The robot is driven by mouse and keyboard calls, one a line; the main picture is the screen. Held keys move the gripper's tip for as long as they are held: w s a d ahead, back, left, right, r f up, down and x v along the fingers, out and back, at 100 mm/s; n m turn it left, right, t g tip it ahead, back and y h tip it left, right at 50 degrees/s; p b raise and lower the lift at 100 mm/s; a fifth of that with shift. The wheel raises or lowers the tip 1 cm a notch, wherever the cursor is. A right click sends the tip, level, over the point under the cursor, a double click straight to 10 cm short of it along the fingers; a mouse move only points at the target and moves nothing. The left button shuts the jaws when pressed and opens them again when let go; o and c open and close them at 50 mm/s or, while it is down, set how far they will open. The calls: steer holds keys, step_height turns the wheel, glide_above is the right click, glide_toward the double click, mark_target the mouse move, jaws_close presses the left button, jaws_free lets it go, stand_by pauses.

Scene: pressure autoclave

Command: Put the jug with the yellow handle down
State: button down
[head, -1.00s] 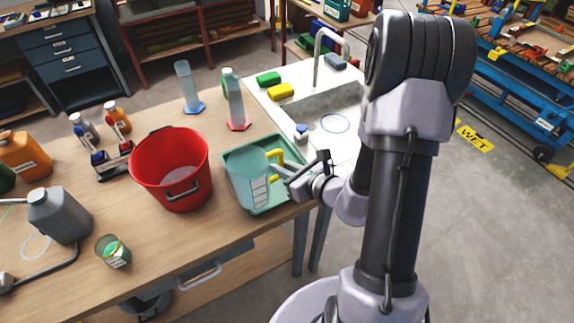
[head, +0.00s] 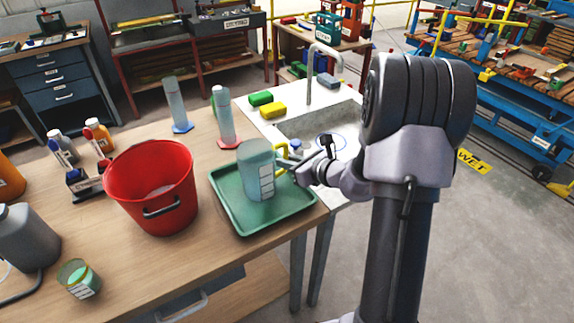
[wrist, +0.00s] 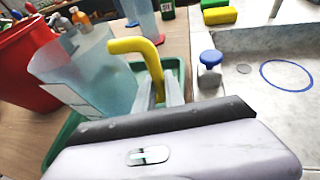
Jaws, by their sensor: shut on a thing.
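The jug (head: 257,172) is translucent blue with a white label and a yellow handle (head: 281,160). It is upright over the green tray (head: 232,217); I cannot tell whether its base touches the tray. My gripper (head: 296,178) is at the jug's right side, shut on the handle. In the wrist view the jug (wrist: 88,78) is at the left, and the yellow handle (wrist: 140,46) runs down between the fingers of my gripper (wrist: 160,98). The handle's lower part is hidden by the gripper.
A red bucket (head: 152,190) stands just left of the tray. Two measuring cylinders (head: 176,105) (head: 223,116) stand behind. The sink (head: 312,125) is at the back right, with yellow (head: 272,110) and green (head: 260,98) blocks beside it. A small beaker (head: 79,279) stands front left.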

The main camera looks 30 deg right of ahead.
steer(key=c, duration=1.8)
jaws_free()
steer(key=shift+f, duration=0.1)
steer(key=shift+c, duration=0.2)
steer(key=o, duration=0.4)
